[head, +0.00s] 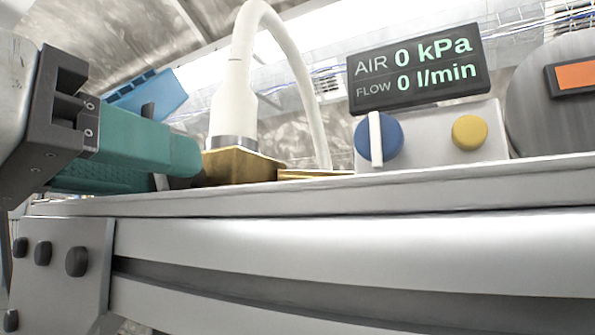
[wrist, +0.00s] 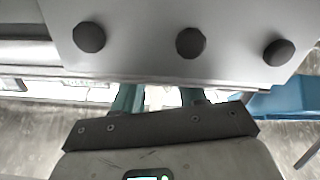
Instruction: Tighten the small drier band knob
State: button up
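Several dark round knobs (head: 77,261) sit on a grey plate (head: 62,234) at the lower left of the head view. Three of them, with a middle knob (wrist: 191,43), show on the plate in the wrist view. I see no label, so I cannot tell which is the small drier band knob. My gripper (head: 172,168) is above the plate at the left, its teal fingers pointing right toward a brass block (head: 240,165). In the wrist view the fingers (wrist: 158,97) stand apart with an empty gap; the plate hides their tips.
A white hose (head: 236,80) rises from the brass block. A display (head: 420,68) reads AIR 0 kPa and FLOW 0 l/min, above a blue knob (head: 391,136) with a white bar and a yellow button (head: 469,132). A long metal rail (head: 350,245) crosses the front.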

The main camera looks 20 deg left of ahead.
jog(key=c, duration=0.3)
jog(key=shift+m+b, duration=0.6)
jog(key=shift+m, duration=1.2)
jog(key=o, duration=0.8)
jog(key=s+b, duration=0.1)
jog(key=s, duration=0.2)
jog(key=s+b, duration=0.1)
jog(key=s, duration=0.3)
jog(key=s+a+b, duration=0.1)
jog(key=s, duration=0.2)
jog(key=shift+s, duration=0.4)
